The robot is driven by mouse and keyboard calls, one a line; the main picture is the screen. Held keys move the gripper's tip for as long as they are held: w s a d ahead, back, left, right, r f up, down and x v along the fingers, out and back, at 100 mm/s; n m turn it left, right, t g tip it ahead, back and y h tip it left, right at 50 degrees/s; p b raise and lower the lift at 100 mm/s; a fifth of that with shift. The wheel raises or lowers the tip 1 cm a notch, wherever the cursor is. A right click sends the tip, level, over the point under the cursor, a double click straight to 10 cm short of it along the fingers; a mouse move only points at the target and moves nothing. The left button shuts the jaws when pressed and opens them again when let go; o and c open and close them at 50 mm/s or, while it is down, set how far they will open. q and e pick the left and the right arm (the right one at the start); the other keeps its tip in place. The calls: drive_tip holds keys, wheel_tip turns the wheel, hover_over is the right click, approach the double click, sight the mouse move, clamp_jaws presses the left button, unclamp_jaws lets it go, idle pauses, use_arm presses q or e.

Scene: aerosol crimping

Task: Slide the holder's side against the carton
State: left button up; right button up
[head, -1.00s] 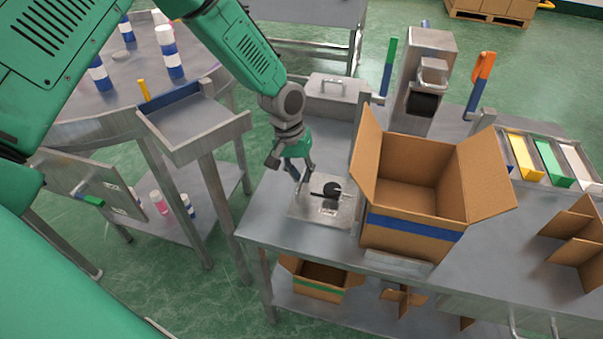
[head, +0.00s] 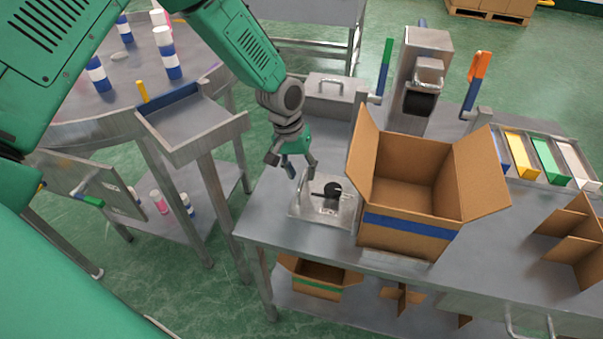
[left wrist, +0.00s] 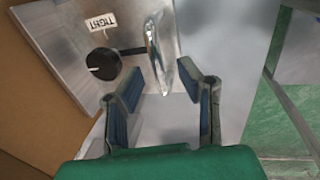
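The holder (head: 312,208) is a flat metal plate on the bench, with a black round knob and a small label. In the left wrist view the holder (left wrist: 62,38) shows its label, knob and a shiny upright metal loop. The carton (head: 410,242), open-topped cardboard with a blue band, stands just right of the holder. Its brown side (left wrist: 30,95) lies along the holder's edge in the left wrist view; I cannot tell whether they touch. My left gripper (head: 292,170) is open above the holder's left edge, its fingers (left wrist: 168,85) either side of the loop's near end. My right gripper is out of view.
Behind the carton stand a metal press (head: 421,80) and a lidded metal box (head: 335,100). Cardboard dividers (head: 572,240) and colored trays (head: 548,160) are at the right. Bare bench (head: 262,215) lies left of the holder. A side table (head: 110,100) holds several cans.

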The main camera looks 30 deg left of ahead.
use_arm(q)
wheel_tip(320, 180, up, 11)
drive_tip(key=a, duration=0.2)
drive_tip(key=shift+s+a+f, duration=0.15)
drive_tip(key=shift+s+a, duration=0.05)
drive_tip(key=shift+s, duration=0.1)
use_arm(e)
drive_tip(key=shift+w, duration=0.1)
